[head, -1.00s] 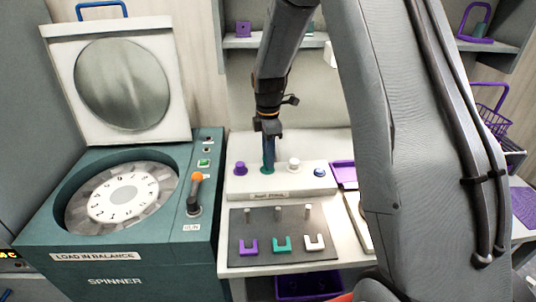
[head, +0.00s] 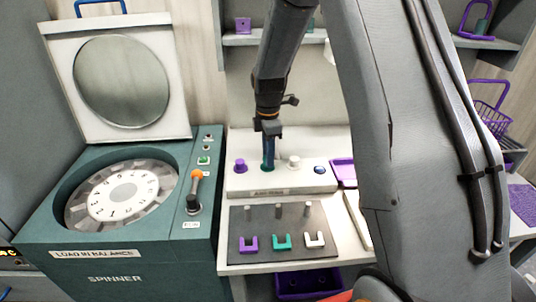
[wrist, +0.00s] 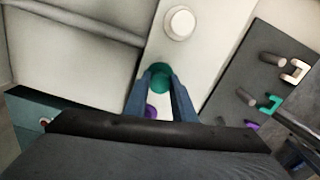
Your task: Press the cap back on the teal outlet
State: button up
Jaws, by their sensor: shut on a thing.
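The teal cap (wrist: 160,73) shows as a round teal piece between my fingertips in the wrist view. My gripper (head: 268,158) is shut on it, pointing straight down over the white outlet block (head: 304,182). In the head view a thin teal rim (head: 268,169) shows at the block's top, just under my fingers. The cap and the teal outlet cannot be told apart there, and whether the cap is fully seated is hidden by the fingers.
A dark board (head: 262,257) with pegs and clips lies in front. The spinner (head: 115,281) stands left, lid up.

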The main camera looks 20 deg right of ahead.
jog(key=shift+f, duration=0.1)
dwell(0.3)
jog(key=o, duration=1.1)
jog(key=shift+r+b, duration=1.25)
jog(key=shift+r, duration=2.65)
